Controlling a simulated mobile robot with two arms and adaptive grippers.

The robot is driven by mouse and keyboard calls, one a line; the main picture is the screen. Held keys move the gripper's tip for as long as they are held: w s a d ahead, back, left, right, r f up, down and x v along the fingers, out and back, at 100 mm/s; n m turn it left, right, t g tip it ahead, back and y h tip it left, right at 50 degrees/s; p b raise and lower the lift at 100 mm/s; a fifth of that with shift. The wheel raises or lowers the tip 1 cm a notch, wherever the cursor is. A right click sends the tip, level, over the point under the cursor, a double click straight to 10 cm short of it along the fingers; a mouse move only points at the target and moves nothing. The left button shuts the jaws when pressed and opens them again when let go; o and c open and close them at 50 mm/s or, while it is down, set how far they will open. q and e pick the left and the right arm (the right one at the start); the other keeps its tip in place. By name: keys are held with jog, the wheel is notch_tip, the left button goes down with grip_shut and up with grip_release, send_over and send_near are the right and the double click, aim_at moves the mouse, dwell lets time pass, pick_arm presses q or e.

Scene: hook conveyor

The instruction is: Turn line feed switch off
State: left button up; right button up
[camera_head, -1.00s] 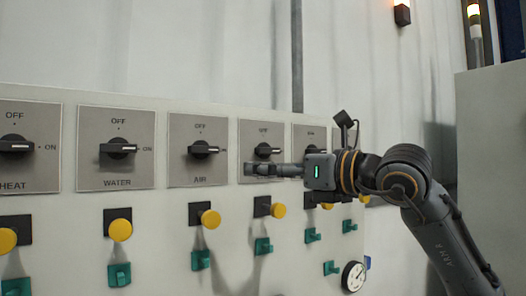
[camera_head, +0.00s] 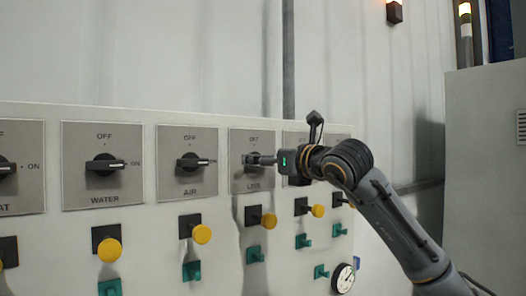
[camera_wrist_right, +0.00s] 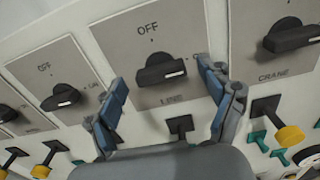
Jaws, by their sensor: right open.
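The line feed switch plate (camera_head: 238,178) is the fourth visible plate from the left in the head view, marked OFF at top and LINE below. My right gripper (camera_head: 252,159) is in front of it and covers much of its knob. In the right wrist view the black knob (camera_wrist_right: 161,72) lies sideways, its handle toward the ON side. My right gripper (camera_wrist_right: 170,95) is open there, its blue-padded fingers left and right of the knob. I cannot tell whether they touch it. My left gripper is not in view.
Similar switches stand alongside: AIR (camera_head: 193,163), WATER (camera_head: 103,164) and CRANE (camera_wrist_right: 291,36). Below them are yellow buttons (camera_head: 202,234), green toggles (camera_head: 192,270) and a gauge (camera_head: 343,278). A grey cabinet (camera_head: 480,180) stands at the right.

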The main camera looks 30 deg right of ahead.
jog(key=shift+w+a, duration=0.1)
jog(key=shift+w, duration=0.55)
jog(key=c, duration=1.1)
jog(key=shift+c, duration=0.2)
